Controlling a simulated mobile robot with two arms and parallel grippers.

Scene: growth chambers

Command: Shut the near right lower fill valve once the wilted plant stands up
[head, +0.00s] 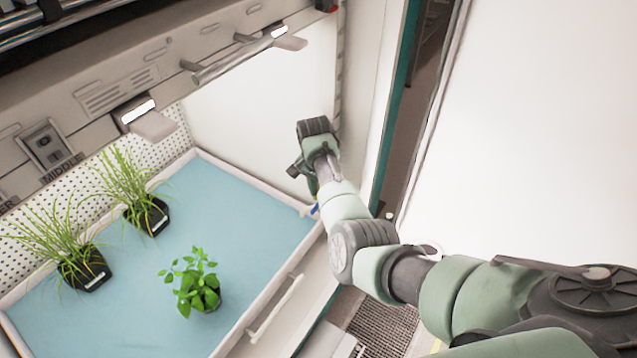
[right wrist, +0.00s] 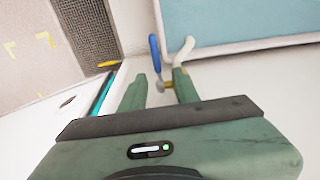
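The blue-handled valve (right wrist: 154,54) with a brass stem shows in the right wrist view, beside a white bent spout (right wrist: 184,49). My right gripper (right wrist: 160,78) is open, its two green fingers on either side of the valve's lower part; I cannot tell whether they touch it. In the head view a bit of the blue handle (head: 315,209) shows by the tray's right corner, mostly hidden by my right arm. A leafy green plant (head: 197,281) in a dark pot stands upright with spread leaves. My left gripper is out of view.
The white-rimmed tray (head: 258,313) has a blue floor and also holds two grassy plants, one at the left (head: 62,246) and one farther back (head: 136,193). A shelf front with handles (head: 242,57) overhangs the back. A white panel (head: 530,130) stands at right.

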